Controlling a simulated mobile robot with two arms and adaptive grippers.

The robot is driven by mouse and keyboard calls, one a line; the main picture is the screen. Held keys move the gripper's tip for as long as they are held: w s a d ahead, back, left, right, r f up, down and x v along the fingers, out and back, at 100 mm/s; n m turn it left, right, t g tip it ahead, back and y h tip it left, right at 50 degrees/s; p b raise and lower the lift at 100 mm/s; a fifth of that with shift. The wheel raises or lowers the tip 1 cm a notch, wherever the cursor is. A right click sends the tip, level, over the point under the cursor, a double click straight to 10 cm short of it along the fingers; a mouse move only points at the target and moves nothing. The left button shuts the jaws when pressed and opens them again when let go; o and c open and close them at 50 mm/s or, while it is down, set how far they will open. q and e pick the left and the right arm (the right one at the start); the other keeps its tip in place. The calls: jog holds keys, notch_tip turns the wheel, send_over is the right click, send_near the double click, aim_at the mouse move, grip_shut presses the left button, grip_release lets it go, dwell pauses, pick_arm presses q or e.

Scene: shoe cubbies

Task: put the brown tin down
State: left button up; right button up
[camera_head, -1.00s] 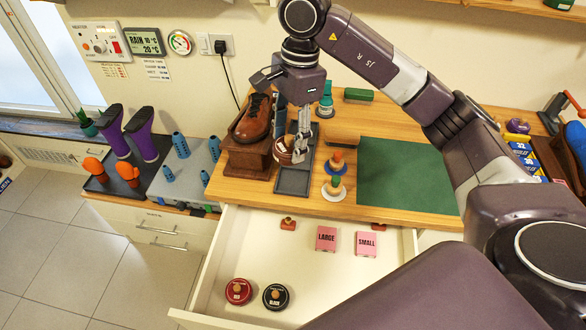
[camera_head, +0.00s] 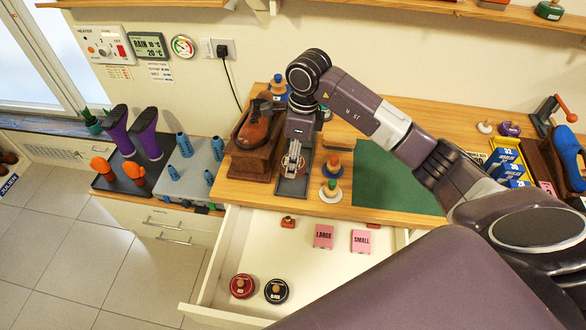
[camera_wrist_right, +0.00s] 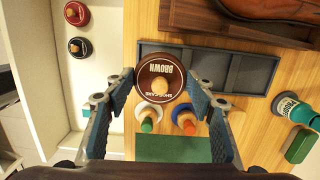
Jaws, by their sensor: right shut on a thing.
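The brown tin (camera_wrist_right: 160,88), a round dark-brown tin with a "BROWN" label and a wooden knob, sits between the fingers of my right gripper (camera_wrist_right: 158,92) in the right wrist view. My right gripper (camera_head: 292,165) is shut on it, over the near part of the dark grey tray in the head view, where I cannot make the tin out clearly. The tray (camera_head: 291,187) has compartments; in the right wrist view the tray (camera_wrist_right: 247,72) shows partly behind the tin. I cannot tell whether the tin touches the tray. My left gripper is not in view.
A brown shoe on a wooden block (camera_head: 247,163) stands close left of the tray. Two round-based knobbed items (camera_head: 331,190) stand close right, before a green mat (camera_head: 390,180). The open drawer (camera_head: 255,240) below holds red and black tins and pink boxes.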

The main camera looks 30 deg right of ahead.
notch_tip(320, 180, down, 2)
jog(key=shift+f, duration=0.1)
notch_tip(320, 180, down, 4)
jog(key=shift+p, duration=0.75)
jog(key=shift+f, duration=0.2)
jog(key=shift+f, duration=0.25)
jog(key=o, duration=1.2)
jog(key=shift+r, duration=0.15)
